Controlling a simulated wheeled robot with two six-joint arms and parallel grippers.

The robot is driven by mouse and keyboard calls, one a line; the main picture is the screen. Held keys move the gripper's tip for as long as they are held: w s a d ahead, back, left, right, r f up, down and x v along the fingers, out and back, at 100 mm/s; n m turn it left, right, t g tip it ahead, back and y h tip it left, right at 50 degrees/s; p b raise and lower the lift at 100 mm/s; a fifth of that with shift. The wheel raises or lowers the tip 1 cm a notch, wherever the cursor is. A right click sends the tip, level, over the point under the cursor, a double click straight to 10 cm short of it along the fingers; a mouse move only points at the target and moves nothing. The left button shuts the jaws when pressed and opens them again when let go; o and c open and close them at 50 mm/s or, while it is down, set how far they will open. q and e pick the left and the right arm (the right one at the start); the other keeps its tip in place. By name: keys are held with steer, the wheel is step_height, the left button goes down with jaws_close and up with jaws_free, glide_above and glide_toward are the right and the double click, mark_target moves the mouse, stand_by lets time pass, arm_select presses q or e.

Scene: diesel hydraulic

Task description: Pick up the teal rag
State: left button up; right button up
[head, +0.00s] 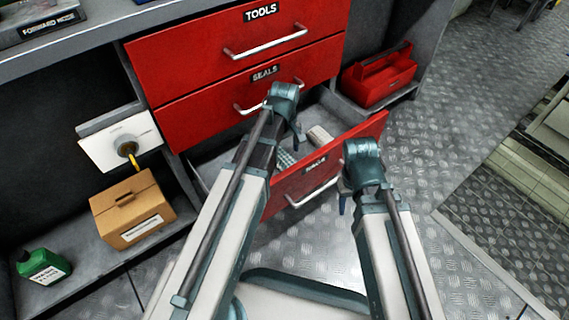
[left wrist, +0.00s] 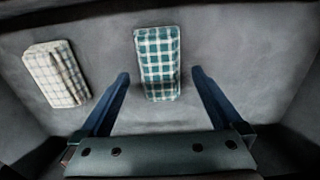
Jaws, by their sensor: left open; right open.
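The teal rag (left wrist: 158,62), a folded teal and white check cloth, lies on the grey floor of the open bottom drawer. In the head view it shows only in part (head: 286,158), beside my left arm. My left gripper (left wrist: 160,76) is open and points down into the drawer. Its fingertips stand on either side of the rag's near part, apart from it. In the head view my left gripper (head: 296,142) is mostly hidden by its wrist. My right gripper (head: 343,203) is mostly hidden behind its arm, outside the drawer front; only a blue tip shows.
A cream check rag (left wrist: 56,73) lies left of the teal one in the same drawer. The drawer's red front (head: 355,150) stands between my arms. The SEALS drawer (head: 200,115) above is shut. A red toolbox (head: 378,78) sits right; a cardboard box (head: 130,210) sits left.

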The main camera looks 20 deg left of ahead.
mark_target(285, 156)
arm_select(q)
step_height(285, 156, down, 3)
steer(key=shift+f+b, duration=0.2)
steer(key=shift+b, duration=1.05)
arm_select(e)
step_height(285, 156, down, 3)
steer(key=shift+f, duration=0.15)
arm_select(q)
steer(key=shift+r, duration=0.1)
